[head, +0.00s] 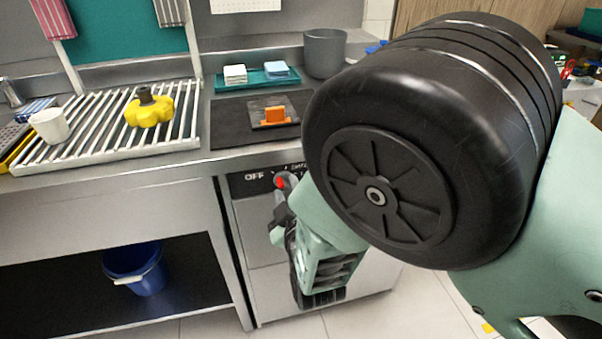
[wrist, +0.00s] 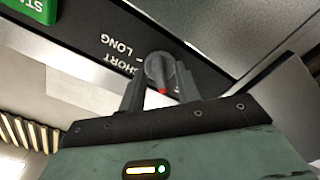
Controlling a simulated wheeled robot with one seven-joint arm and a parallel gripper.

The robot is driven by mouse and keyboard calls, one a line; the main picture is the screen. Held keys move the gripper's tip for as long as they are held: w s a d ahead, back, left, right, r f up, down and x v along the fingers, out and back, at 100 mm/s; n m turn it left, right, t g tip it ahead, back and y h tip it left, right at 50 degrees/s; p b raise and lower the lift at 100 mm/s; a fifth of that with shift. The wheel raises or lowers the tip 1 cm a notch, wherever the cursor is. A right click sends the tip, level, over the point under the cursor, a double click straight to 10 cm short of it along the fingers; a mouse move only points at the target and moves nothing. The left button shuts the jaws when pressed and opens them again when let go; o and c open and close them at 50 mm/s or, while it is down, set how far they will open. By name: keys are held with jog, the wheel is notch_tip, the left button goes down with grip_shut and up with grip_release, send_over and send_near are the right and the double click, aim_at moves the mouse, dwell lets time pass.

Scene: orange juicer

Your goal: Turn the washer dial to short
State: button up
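The washer (head: 255,225) stands under the counter, with a black panel marked OFF at its top. Its dial (wrist: 160,70) is a dark round knob with a red mark on the side toward my gripper. In the wrist view, my gripper (wrist: 160,86) has one finger on each side of the dial. I cannot tell whether the fingers touch it. SHORT and LONG labels are printed left of the dial, and the red mark does not point at them. In the head view, my gripper (head: 283,190) is at the panel, with red showing there; my arm hides the panel's right part.
A green START button (wrist: 32,8) is at the wrist view's upper left. Above the washer, the counter holds a dark mat (head: 228,125), a teal tray (head: 252,80) and a grey pot (head: 324,52). A blue bucket (head: 148,280) sits on the lower shelf at left.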

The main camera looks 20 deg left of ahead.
jog(key=shift+w+a, duration=0.1)
jog(key=shift+w, duration=0.05)
grip_shut()
jog(key=shift+f+m+b, duration=0.1)
jog(key=shift+m+b, duration=0.25)
jog(key=shift+m, duration=0.15)
jog(key=m+b, duration=0.3)
jog(key=m, duration=0.1)
jog(key=shift+f+m+b, duration=0.1)
jog(key=shift+m+b, duration=0.2)
jog(key=shift+b, duration=0.1)
jog(key=m+b, duration=0.2)
jog(key=m, duration=0.1)
jog(key=shift+b, duration=0.4)
jog(key=shift+m+b, duration=1)
jog(key=shift+m, duration=0.6)
